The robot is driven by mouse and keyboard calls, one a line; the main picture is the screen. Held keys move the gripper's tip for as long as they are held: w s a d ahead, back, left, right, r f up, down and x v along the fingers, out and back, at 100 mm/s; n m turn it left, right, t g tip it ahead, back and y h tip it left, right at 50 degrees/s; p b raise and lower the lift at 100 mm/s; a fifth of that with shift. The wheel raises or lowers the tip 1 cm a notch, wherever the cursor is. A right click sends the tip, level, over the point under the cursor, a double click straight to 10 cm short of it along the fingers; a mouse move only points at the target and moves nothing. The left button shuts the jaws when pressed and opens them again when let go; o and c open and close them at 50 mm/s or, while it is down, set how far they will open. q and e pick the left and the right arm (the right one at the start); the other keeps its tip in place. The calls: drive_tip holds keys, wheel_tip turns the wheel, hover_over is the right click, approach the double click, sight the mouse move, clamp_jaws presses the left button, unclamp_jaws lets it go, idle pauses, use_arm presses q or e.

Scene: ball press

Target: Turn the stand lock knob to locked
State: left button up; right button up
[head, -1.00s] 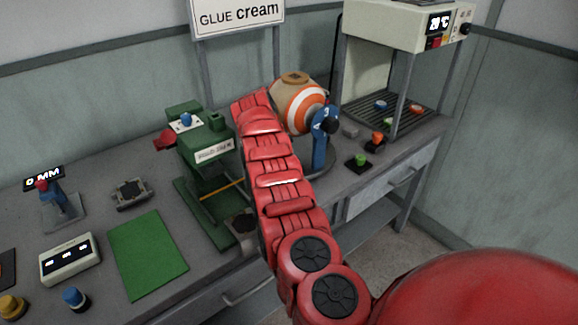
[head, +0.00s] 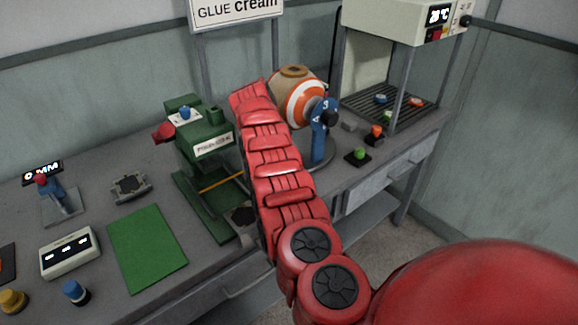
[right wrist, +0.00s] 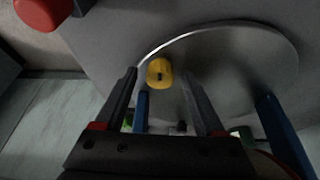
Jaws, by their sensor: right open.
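A yellow knob (right wrist: 159,72) with a dark mark on its face shows in the right wrist view, in front of a round grey disc (right wrist: 235,50). My right gripper (right wrist: 159,82) is open, with its two dark fingers on either side of the knob in the picture. Whether they touch it I cannot tell. In the head view my red right arm hides the gripper and the knob. The orange and white ball (head: 298,97) sits on a blue stand (head: 319,143) just right of the arm. My left gripper is not in view.
The green press (head: 195,140) stands left of my arm. A green button (head: 360,153) and an orange one (head: 376,130) are right of the stand. The oven-like machine (head: 410,25) is at the back right. A green mat (head: 147,250) lies on the left.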

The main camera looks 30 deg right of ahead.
wheel_tip(320, 180, up, 2)
drive_tip(key=shift+r, duration=0.25)
drive_tip(key=shift+a+r+b, duration=0.2)
drive_tip(key=shift+b, duration=0.15)
drive_tip(key=shift+s+a+b, duration=0.45)
drive_tip(key=shift+s+b, duration=0.1)
drive_tip(key=shift+b, duration=0.1)
drive_tip(key=shift+s+a+b, duration=0.15)
drive_tip(key=shift+s+b, duration=0.25)
drive_tip(key=shift+s, duration=0.3)
drive_tip(key=s+a, duration=0.1)
drive_tip(key=s, duration=0.1)
drive_tip(key=s+a, duration=0.1)
drive_tip(key=s, duration=0.1)
drive_tip(key=s+a+r+b, duration=0.1)
drive_tip(key=s+a, duration=0.1)
drive_tip(key=shift+s, duration=0.35)
drive_tip(key=s+a+b, duration=0.1)
drive_tip(key=b, duration=0.1)
drive_tip(key=s+b, duration=0.2)
drive_tip(key=b, duration=0.1)
drive_tip(key=s+a+b, duration=0.1)
drive_tip(key=b, duration=0.2)
drive_tip(key=shift+s+a+r, duration=0.3)
